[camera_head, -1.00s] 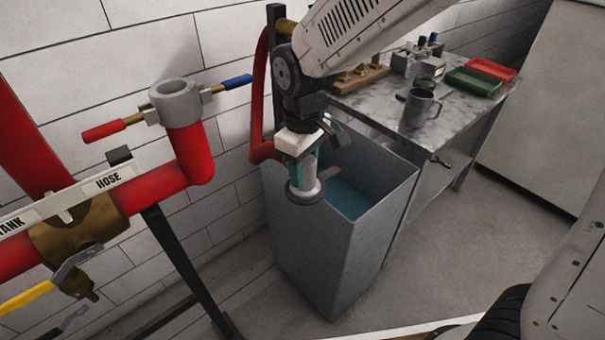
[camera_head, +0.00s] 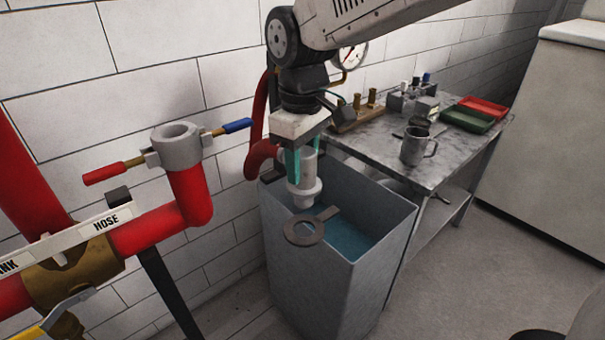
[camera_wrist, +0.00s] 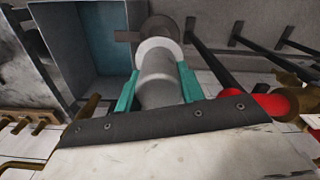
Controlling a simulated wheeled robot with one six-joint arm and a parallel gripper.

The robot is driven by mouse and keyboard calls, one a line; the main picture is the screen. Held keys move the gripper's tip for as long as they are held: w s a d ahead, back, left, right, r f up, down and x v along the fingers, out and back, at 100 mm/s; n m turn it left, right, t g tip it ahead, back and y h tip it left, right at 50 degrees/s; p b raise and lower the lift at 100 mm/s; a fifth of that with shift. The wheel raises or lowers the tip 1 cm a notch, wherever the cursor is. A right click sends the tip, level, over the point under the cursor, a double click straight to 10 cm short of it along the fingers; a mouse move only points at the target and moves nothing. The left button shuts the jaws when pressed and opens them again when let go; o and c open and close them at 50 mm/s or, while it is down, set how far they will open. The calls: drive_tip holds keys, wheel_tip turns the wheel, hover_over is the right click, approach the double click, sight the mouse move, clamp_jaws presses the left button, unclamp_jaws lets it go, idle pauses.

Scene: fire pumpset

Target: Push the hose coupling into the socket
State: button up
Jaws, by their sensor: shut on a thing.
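The hose coupling (camera_head: 304,192) is a pale grey, stepped cylinder with a wider collar near its lower end. My gripper (camera_head: 306,166) is shut on it with teal fingers and holds it roughly upright, above a dark ring holder (camera_head: 322,232) at the tank's rim. The wrist view shows the coupling (camera_wrist: 160,78) between the fingers, with the ring behind its far end. The socket (camera_head: 177,142) is a grey, open-topped collar on an upturned red pipe, left of my gripper. A red-handled lever (camera_head: 103,174) and a blue-handled lever (camera_head: 238,125) stick out on its two sides. The coupling is apart from the socket.
A grey open tank (camera_head: 330,285) with blue water stands below my gripper. A metal bench (camera_head: 385,160) with a mug (camera_head: 415,147) and trays is at right. A red hose (camera_head: 262,155) hangs by the wall. Open air lies between coupling and socket.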

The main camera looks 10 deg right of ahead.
sight(303, 151)
drive_tip(key=shift+r, duration=2.4)
